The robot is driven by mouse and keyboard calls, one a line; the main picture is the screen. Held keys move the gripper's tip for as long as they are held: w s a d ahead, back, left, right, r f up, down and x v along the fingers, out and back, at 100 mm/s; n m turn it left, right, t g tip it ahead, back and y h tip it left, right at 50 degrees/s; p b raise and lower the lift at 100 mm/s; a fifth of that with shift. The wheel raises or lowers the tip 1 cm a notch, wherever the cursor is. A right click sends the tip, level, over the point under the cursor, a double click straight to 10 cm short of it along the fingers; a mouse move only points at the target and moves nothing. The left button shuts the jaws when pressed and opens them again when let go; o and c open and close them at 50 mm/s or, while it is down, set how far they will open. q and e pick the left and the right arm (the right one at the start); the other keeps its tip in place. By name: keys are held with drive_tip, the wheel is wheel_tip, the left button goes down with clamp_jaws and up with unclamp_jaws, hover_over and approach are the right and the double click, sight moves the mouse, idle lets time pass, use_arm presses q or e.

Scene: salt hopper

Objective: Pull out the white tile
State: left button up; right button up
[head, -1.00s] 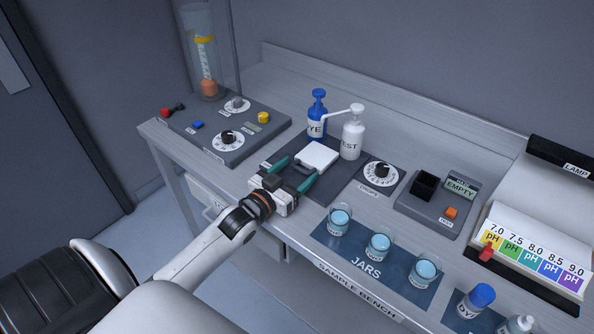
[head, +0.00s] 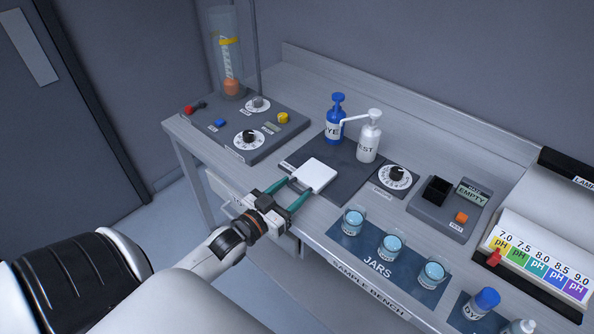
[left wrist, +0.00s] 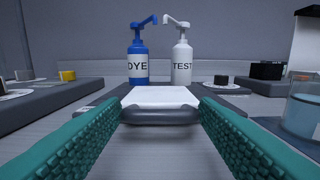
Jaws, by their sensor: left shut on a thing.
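The white tile (head: 314,175) lies flat near the front edge of the dark mat, in front of the two pump bottles. In the left wrist view the white tile (left wrist: 160,97) has a rounded grey handle (left wrist: 160,115) on its near side. My left gripper (head: 296,186) reaches in from the front of the bench. Its two teal fingers are shut on the handle, one at each end. My right gripper is not in view.
The blue DYE bottle (head: 336,120) and the white TEST bottle (head: 369,138) stand behind the tile. A dial (head: 397,178) and several jars (head: 353,222) are to the right. A control panel (head: 247,132) is at the left. Floor is clear in front.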

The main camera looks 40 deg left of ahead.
use_arm(q)
drive_tip(key=shift+f, duration=0.15)
drive_tip(key=o, duration=1)
drive_tip(key=shift+s, duration=0.15)
drive_tip(key=o, duration=0.4)
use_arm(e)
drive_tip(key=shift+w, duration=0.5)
use_arm(q)
drive_tip(key=shift+s, duration=0.25)
drive_tip(key=shift+s+a+b, duration=0.15)
drive_tip(key=shift+s+b, duration=0.15)
drive_tip(key=shift+s, duration=1.6)
drive_tip(key=shift+s+a+b, duration=0.2)
drive_tip(key=shift+s+b, duration=0.1)
drive_tip(key=shift+s, duration=1.55)
drive_tip(key=shift+s+a+b, duration=0.15)
drive_tip(key=shift+s+b, duration=0.15)
drive_tip(key=shift+s, duration=1.6)
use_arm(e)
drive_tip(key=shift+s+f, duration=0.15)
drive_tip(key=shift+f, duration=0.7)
